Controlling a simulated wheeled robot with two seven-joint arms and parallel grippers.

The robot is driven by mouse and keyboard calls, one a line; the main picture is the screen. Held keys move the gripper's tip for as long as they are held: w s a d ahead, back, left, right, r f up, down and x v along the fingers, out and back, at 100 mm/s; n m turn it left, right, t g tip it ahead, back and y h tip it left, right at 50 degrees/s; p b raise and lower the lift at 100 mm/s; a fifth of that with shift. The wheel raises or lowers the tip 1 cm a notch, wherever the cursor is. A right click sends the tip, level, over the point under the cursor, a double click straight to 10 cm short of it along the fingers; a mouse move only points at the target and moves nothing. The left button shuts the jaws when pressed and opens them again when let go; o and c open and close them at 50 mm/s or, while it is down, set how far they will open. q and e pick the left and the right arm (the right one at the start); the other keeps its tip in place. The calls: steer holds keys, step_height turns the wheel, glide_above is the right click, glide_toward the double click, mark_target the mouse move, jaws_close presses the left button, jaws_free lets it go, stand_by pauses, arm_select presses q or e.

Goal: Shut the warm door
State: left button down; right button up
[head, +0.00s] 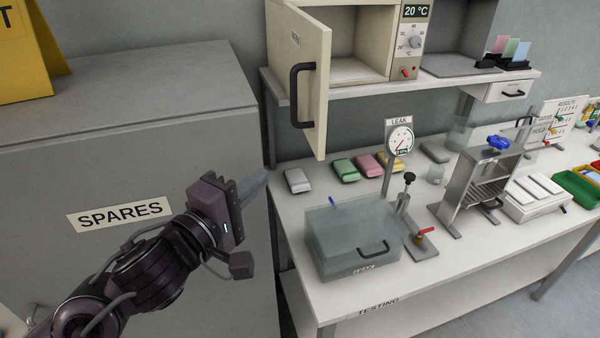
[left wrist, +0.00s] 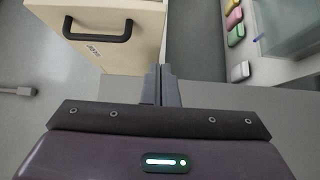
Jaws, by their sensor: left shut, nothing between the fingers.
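The warm door (head: 306,75) is a cream panel with a black bar handle (head: 301,95). It stands open, swung out toward me from the left side of the cream warm cabinet (head: 358,40) on the shelf. In the left wrist view the door (left wrist: 108,55) and its handle (left wrist: 97,30) show at the upper left. My left gripper (head: 258,184) is shut and empty, below and left of the door, in front of the grey spares cabinet. Its closed fingers (left wrist: 161,85) point toward the door's lower edge, apart from it. My right gripper is not in view.
The grey spares cabinet (head: 110,160) fills the left. On the testing bench stand a clear lidded box (head: 350,240), a leak gauge (head: 399,140), a metal rack (head: 470,190) and several coloured packs (head: 368,165). The shelf edge (head: 450,90) runs above the bench.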

mark_target(313, 148)
arm_select(q)
steer(key=w+d, duration=0.2)
steer(key=w+d+p, duration=0.1)
steer(key=w+d, duration=0.3)
steer(key=shift+d+r+p, duration=0.15)
steer(key=shift+r+p, duration=0.1)
steer(key=shift+p, duration=0.1)
steer(key=shift+d, duration=0.45)
steer(key=shift+f, duration=0.1)
